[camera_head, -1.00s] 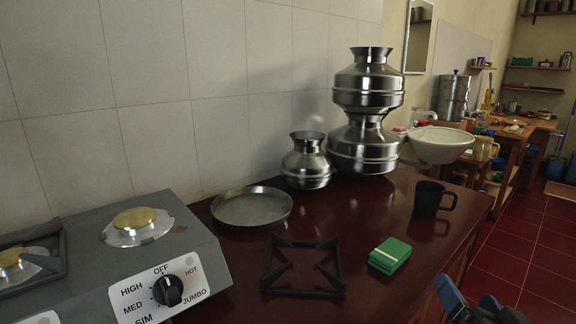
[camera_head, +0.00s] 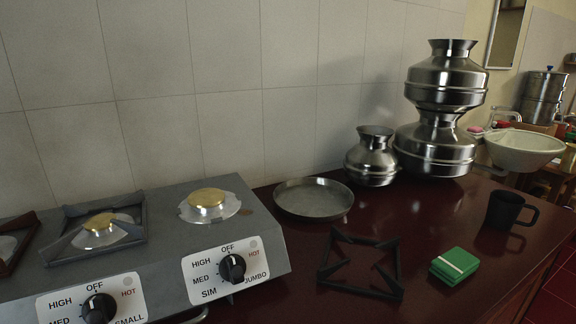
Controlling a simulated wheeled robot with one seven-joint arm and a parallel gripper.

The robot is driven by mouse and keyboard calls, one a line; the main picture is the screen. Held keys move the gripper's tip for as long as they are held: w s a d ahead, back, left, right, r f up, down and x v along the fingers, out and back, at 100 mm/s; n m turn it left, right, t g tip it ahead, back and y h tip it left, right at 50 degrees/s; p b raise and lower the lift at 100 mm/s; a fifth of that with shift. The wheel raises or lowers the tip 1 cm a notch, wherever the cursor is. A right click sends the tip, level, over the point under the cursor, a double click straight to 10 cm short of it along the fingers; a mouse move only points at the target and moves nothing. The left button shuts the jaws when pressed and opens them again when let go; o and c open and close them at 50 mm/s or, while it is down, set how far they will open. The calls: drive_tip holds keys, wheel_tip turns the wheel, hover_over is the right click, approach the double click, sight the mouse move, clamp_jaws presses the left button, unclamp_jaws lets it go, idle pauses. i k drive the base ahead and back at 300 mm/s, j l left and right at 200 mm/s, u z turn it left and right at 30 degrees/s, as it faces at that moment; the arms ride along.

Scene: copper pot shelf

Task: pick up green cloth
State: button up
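The green cloth (camera_head: 455,265) is a small folded green block with a pale stripe. It lies flat on the dark red counter (camera_head: 270,307), right of a black burner grate and in front of the black mug. Nothing covers it. My gripper does not show in the current view, so its distance to the cloth cannot be seen.
A black pan-support grate (camera_head: 361,263) lies left of the cloth. A black mug (camera_head: 506,211), a steel plate (camera_head: 313,199), a small steel pot (camera_head: 372,157) and stacked steel pots (camera_head: 440,108) stand behind. A grey stove (camera_head: 160,250) fills the left. Counter between cloth and mug is clear.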

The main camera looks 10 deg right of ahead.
sight(452, 266)
drive_tip(key=i+z, duration=0.15)
drive_tip(key=z, duration=0.2)
drive_tip(key=i+j+z, duration=0.1)
drive_tip(key=z, duration=0.25)
drive_tip(key=i+j+z, duration=0.1)
drive_tip(key=i+z, duration=0.25)
drive_tip(key=k, duration=0.1)
